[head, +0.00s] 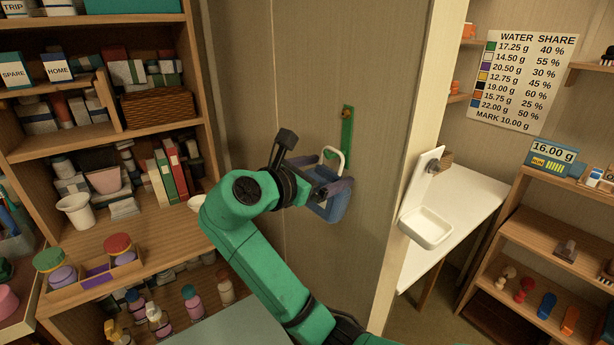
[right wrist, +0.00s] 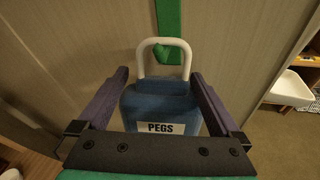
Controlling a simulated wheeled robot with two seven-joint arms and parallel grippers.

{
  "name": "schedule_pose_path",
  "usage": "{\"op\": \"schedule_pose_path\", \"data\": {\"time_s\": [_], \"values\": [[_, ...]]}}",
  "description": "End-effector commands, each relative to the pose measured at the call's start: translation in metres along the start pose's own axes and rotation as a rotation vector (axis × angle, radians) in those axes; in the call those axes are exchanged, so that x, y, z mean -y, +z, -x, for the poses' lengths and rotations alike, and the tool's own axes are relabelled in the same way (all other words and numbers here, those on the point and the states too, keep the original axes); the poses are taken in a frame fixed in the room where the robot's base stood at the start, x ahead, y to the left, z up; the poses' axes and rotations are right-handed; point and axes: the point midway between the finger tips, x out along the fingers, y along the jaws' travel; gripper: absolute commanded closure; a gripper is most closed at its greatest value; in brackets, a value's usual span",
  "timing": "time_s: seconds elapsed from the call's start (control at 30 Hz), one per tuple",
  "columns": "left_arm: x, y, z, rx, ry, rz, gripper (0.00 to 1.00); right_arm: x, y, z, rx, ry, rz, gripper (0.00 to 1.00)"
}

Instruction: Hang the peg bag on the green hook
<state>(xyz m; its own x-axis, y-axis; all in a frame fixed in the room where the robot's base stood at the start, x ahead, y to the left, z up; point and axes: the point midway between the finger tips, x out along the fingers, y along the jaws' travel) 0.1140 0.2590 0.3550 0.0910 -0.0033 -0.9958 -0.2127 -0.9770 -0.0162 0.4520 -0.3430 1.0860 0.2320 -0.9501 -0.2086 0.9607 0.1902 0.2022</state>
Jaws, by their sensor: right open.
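The blue peg bag (head: 336,207), with a white loop handle (head: 341,158), is upright against the grey wall panel. In the right wrist view the bag (right wrist: 160,97) shows a white PEGS label. The green hook (head: 347,130) is a strip on the panel. In the right wrist view the white loop crosses in front of the green hook (right wrist: 168,20), and a green projecting part shows inside the loop. My right gripper (head: 333,187) is open, its fingers on either side of the bag with small gaps visible. My left gripper is out of view.
A wooden shelf unit (head: 140,130) with boxes, books and pots stands on the left. A cream post (head: 425,120) with a white soap-dish-like holder (head: 426,226) is right of the bag. A white counter (head: 455,205) and another shelf lie beyond.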

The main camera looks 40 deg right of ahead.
Motion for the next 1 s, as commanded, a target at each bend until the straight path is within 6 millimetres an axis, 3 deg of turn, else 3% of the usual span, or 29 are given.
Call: {"op": "schedule_pose_path", "data": {"time_s": [0.6, 1.0], "values": [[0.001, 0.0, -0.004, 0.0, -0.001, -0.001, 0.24, 0.0, -0.001, 0.13, -0.003, 0.002, -0.001, 0.0], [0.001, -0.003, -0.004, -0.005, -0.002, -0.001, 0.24, 0.0, 0.0, 0.139, 0.001, 0.001, -0.002, 0.0]]}}
